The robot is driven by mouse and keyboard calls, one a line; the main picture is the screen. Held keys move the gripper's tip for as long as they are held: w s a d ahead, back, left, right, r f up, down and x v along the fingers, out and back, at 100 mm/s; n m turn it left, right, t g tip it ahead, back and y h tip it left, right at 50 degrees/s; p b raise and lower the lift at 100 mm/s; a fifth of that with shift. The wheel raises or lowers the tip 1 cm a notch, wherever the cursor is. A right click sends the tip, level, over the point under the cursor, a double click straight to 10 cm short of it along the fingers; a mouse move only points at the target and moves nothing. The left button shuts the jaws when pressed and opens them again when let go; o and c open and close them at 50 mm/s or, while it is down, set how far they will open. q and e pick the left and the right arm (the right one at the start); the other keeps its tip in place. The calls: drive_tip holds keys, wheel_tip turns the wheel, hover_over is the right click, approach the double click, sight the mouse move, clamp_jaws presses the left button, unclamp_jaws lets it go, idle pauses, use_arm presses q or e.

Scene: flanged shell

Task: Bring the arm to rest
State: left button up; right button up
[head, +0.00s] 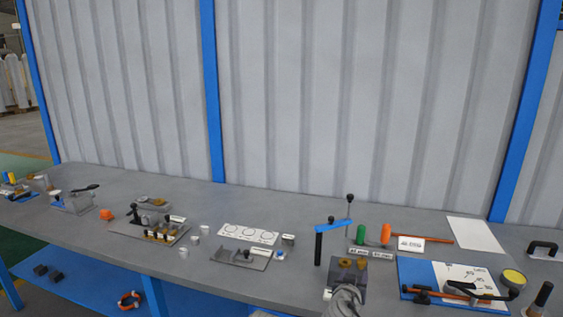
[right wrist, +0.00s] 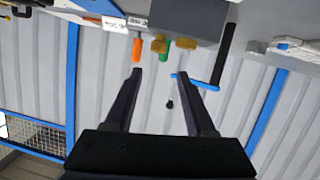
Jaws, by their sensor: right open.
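My right gripper (right wrist: 160,76) shows in the right wrist view with its two dark fingers spread apart. It is open and nothing is between the fingers. That view is upside down, with the wall behind the fingers and the bench things along the top. In the head view, a grey rounded part of my right arm (head: 345,301) stands at the bottom edge, in front of a dark grey block (head: 348,281) with two brass-coloured pieces on top. The fingertips cannot be made out there. My left gripper is not in view.
A black post with a blue lever (head: 331,225) stands just behind the block. Green (head: 361,235) and orange (head: 386,234) cylinders are to its right. A blue-and-white board (head: 419,270) with tools lies further right. Several fixtures stand along the grey bench (head: 215,272) to the left.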

drive_tip(key=s+a+f+n+g+y+p, duration=0.1)
drive_tip(key=s+a+f+n+g, duration=0.1)
drive_tip(key=s, duration=0.5)
drive_tip(key=s+a+f+n+g+y+p, duration=0.1)
drive_tip(key=s+a+f+n+g+y, duration=0.1)
drive_tip(key=s+a+f+g, duration=0.3)
drive_tip(key=s+a+f+n+g+y+p, duration=0.1)
drive_tip(key=s+a+f+n+g, duration=0.2)
drive_tip(key=s+a+g, duration=0.3)
drive_tip(key=s+a+f, duration=0.1)
drive_tip(key=s, duration=0.3)
drive_tip(key=shift+a+y, duration=0.3)
drive_tip(key=shift+a, duration=0.05)
